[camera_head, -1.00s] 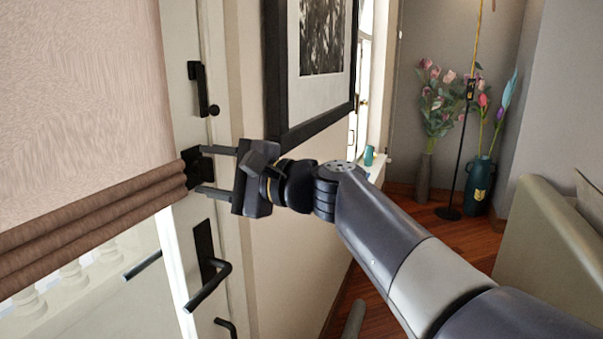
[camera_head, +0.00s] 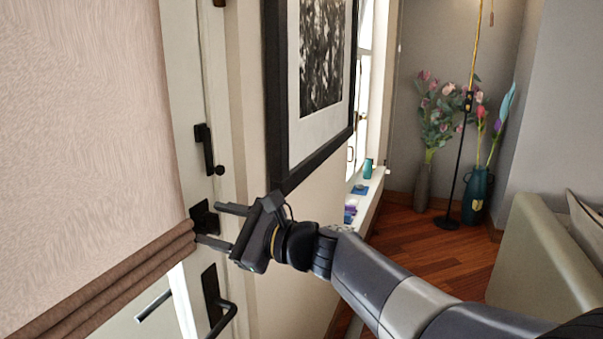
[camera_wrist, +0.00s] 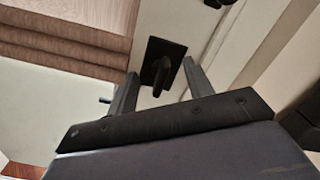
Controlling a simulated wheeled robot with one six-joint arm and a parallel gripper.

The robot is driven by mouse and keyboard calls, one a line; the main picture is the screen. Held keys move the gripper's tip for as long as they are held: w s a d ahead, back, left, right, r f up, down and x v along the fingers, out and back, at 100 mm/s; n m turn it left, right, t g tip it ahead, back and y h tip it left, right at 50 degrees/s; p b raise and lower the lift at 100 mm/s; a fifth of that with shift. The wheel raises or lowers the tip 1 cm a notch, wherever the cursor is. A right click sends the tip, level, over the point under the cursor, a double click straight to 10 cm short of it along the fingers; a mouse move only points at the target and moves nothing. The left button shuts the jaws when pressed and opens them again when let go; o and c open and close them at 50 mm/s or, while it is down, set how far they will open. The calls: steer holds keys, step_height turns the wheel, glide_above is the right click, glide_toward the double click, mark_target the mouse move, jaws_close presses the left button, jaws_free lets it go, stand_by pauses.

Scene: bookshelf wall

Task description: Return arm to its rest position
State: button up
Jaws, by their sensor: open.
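My gripper (camera_head: 226,226) is open, with its two dark fingers spread and pointing left toward the white door frame. Nothing shows between the fingers. In the wrist view my gripper (camera_wrist: 155,85) is also open, and a dark door fitting (camera_wrist: 160,65) shows beyond and between its fingers. In the head view a dark fitting (camera_head: 203,217) on the frame is close to the fingertips; I cannot tell whether they touch. My arm reaches in from the lower right.
A black door handle (camera_head: 222,315) sits below my gripper, and a latch (camera_head: 206,150) above it. A brown blind (camera_head: 90,130) hangs at left. A framed picture (camera_head: 290,140) is on the wall behind. A sofa (camera_head: 545,265) stands at right, with wooden floor (camera_head: 440,245) between.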

steer(key=shift+w+r+m+p, duration=0.1)
steer(key=shift+r+m+p, duration=0.05)
steer(key=shift+m+p, duration=1.1)
steer(key=shift+r+m+p, duration=0.1)
steer(key=shift+m+p, duration=0.65)
steer(key=shift+p, duration=0.9)
steer(key=m+p, duration=0.2)
steer(key=p, duration=0.2)
steer(key=shift+f+m, duration=0.1)
steer(key=shift+m, duration=0.3)
steer(key=shift+s+d+f, duration=0.1)
steer(key=shift+s+d, duration=0.1)
steer(key=shift+d, duration=0.5)
